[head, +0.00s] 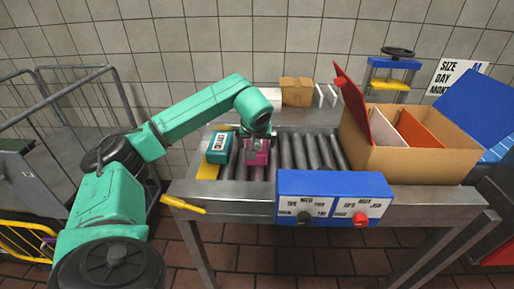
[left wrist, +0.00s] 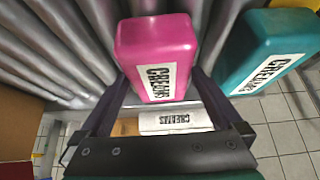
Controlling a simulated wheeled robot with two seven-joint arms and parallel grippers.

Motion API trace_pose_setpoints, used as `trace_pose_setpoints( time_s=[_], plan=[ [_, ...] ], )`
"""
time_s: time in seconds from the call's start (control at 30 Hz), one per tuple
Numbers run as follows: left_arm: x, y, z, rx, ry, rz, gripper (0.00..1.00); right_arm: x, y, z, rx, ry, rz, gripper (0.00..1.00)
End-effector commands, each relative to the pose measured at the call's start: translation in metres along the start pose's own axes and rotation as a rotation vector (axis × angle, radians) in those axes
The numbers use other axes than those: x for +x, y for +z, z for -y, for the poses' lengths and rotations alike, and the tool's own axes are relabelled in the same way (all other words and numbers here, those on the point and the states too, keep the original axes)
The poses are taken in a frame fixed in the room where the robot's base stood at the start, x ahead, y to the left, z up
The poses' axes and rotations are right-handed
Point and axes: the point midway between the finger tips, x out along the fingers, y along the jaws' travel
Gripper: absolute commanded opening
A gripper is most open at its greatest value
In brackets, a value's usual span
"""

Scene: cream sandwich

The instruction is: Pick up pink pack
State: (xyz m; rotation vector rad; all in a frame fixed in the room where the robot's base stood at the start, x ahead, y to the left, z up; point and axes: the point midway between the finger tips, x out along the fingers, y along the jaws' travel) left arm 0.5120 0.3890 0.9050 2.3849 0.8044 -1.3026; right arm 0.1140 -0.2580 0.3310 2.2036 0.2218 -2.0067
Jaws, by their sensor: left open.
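The pink pack (head: 256,158) lies on the grey rollers toward the left part of the conveyor. In the left wrist view the pink pack (left wrist: 157,38) shows a white label with black lettering. My left gripper (head: 257,143) is over the pack, pointing down. In the left wrist view its two dark fingers (left wrist: 160,85) are apart, one on each side of the pack's labelled end. I cannot tell whether they touch it. The gripper partly hides the pack in the head view. My right gripper is not in view.
A teal pack (head: 218,148) lies close left of the pink one. A blue control box (head: 333,197) is on the conveyor's front edge. A cardboard box (head: 420,162) with upright panels stands at the right. Rollers (head: 305,150) between are clear.

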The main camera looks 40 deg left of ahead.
Motion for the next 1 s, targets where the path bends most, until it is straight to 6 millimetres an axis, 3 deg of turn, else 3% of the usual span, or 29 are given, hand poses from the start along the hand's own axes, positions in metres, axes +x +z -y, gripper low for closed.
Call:
trace_pose_setpoints(
  time_s=[0.23, 0.27, 0.43, 0.77, 0.87, 1.0],
  plan=[
    [0.007, 0.0, 0.0, 0.001, 0.0, 0.0, 1.0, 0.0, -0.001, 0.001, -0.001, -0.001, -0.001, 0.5],
    [0.007, 0.0, 0.0, 0.001, 0.0, 0.0, 0.92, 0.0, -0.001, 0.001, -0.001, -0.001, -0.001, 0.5],
    [0.007, 0.0, 0.0, 0.001, 0.0, 0.0, 0.27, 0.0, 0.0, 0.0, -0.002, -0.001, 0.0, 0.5],
    [0.002, -0.003, 0.0, 0.0, 0.001, -0.002, 0.26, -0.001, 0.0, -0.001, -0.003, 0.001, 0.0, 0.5],
    [-0.008, -0.01, -0.001, -0.002, 0.003, -0.003, 0.26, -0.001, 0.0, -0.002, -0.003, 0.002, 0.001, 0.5],
    [-0.039, -0.03, -0.001, -0.003, 0.005, -0.006, 0.26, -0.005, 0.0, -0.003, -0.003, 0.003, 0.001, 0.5]
  ],
)
